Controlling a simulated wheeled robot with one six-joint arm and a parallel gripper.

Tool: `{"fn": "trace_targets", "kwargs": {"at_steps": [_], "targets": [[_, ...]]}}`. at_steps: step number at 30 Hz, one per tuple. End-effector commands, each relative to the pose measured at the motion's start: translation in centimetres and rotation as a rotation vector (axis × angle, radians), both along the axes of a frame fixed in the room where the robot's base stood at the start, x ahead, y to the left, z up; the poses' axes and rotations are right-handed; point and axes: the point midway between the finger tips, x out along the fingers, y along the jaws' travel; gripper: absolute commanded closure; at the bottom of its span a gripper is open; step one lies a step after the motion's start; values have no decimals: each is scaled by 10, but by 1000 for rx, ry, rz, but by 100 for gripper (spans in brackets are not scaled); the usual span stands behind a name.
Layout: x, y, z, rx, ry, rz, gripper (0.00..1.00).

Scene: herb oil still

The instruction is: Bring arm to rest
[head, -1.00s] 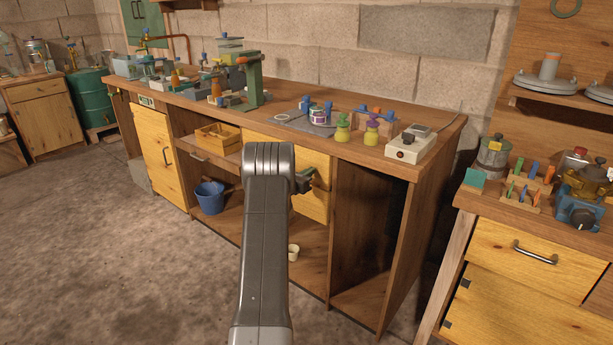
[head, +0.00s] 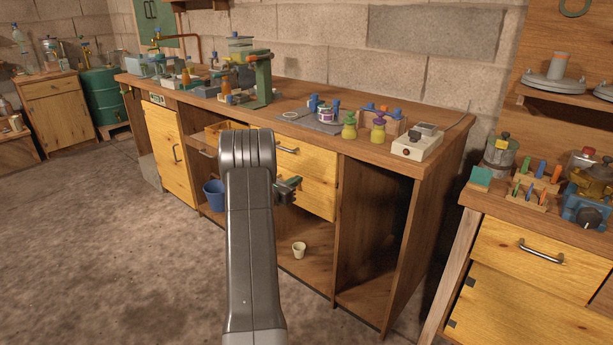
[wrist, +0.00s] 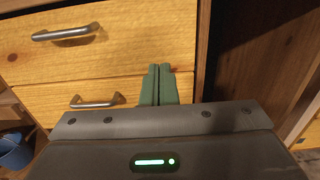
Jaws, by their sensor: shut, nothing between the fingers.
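My gripper (head: 290,188) is in front of the workbench's drawer fronts, partly hidden behind my arm in the head view. In the wrist view its two green fingers (wrist: 158,84) are together with nothing between them. Behind them are an upper drawer (wrist: 130,35) and a lower drawer (wrist: 125,98), both with metal handles. I cannot tell how far the fingertips are from the wood.
The long workbench (head: 452,135) carries bottles, jars and a green stand (head: 262,80). Below are a blue bucket (head: 213,194) and a small cream cup (head: 299,250). A side bench (head: 500,212) stands at the right. The floor (head: 90,240) at left is clear.

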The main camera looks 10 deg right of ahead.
Motion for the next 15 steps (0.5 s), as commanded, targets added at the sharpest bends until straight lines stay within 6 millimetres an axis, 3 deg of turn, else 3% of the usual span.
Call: {"fn": "trace_targets", "kwargs": {"at_steps": [6,15], "targets": [[-13,18,-1,2,1,0,100],[-15,20,-1,1,1,-1,100]]}}
